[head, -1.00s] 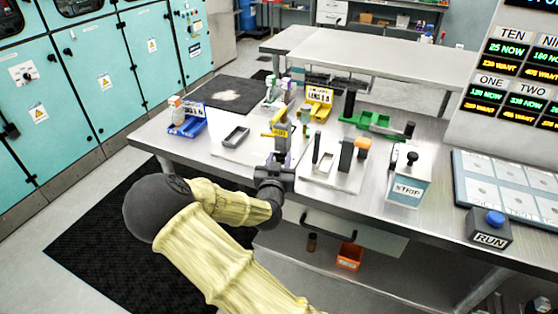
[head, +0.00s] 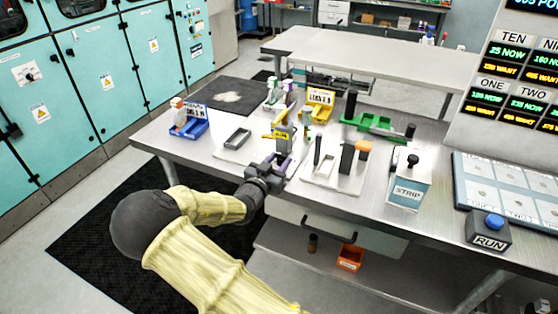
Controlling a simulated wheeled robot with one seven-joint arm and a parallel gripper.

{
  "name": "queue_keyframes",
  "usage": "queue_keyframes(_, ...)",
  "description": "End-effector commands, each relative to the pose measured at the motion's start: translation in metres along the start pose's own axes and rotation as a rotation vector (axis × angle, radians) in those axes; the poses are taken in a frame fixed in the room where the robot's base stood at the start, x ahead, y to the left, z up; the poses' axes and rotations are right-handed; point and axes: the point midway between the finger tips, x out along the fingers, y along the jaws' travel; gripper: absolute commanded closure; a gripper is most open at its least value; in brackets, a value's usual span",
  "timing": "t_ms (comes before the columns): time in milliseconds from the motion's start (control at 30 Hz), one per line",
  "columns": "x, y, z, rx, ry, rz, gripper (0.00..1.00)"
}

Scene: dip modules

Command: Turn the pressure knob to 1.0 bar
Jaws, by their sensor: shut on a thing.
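My gripper (head: 277,166) is at the front of a small bench device with a yellow head (head: 281,132), near the front edge of the steel bench. Its dark jaws are shut on a small part low on that device, beside a purple piece (head: 288,160). The jaws cover this part; it seems to be the pressure knob, but I cannot make out its face, pointer or scale. I cannot read a pressure value in the head view. My wrist comes in from the lower left and lies tilted.
A grey tray (head: 238,138) and a blue holder (head: 190,127) stand left of my gripper. A white fixture (head: 322,178) with dark posts is close on its right. Further right are the STRIP box (head: 407,190) and RUN button (head: 494,221). A drawer (head: 335,226) is below.

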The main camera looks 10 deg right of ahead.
Motion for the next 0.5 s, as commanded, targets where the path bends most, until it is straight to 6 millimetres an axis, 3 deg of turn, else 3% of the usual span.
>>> queue_keyframes(500, 0.0011, -0.0084, -0.0008, 0.004, -0.002, 0.277, 0.86)
